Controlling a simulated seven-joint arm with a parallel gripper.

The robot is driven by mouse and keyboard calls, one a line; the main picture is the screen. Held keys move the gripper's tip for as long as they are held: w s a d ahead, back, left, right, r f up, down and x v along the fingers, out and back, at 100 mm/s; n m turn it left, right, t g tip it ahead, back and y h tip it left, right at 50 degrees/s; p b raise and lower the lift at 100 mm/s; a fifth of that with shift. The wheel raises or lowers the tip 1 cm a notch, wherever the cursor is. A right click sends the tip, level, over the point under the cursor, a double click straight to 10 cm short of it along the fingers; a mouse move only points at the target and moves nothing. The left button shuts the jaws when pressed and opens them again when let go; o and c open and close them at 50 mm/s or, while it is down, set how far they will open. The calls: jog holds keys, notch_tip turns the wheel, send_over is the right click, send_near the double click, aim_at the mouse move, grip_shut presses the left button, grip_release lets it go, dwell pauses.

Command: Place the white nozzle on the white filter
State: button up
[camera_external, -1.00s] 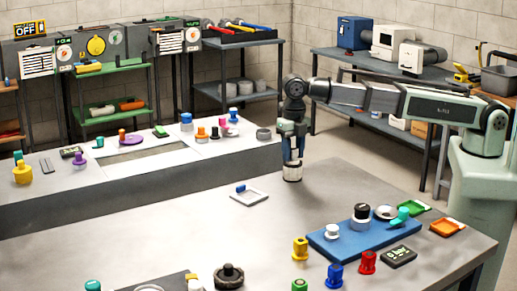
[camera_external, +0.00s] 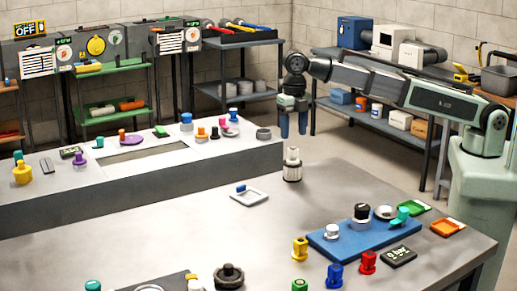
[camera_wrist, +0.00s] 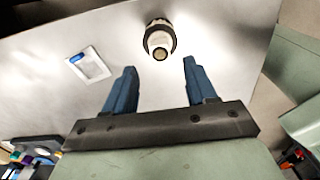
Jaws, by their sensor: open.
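The white nozzle (camera_external: 292,155) stands upright on top of the white filter (camera_external: 292,173), a short white cylinder with dark bands on the near table. In the wrist view the nozzle (camera_wrist: 158,41) shows from above, with the dark rim of the filter (camera_wrist: 165,23) around it. My gripper (camera_external: 293,131) is above the nozzle, apart from it, with its two blue fingers spread and empty. In the wrist view the open fingers (camera_wrist: 159,68) point toward the nozzle, with clear space between them.
A blue mat (camera_external: 325,246) with several fittings lies at the right front, near yellow, blue and red fittings. The table around the filter is clear.

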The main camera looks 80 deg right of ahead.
aim_at(293, 148)
jog(key=shift+r, duration=2.5)
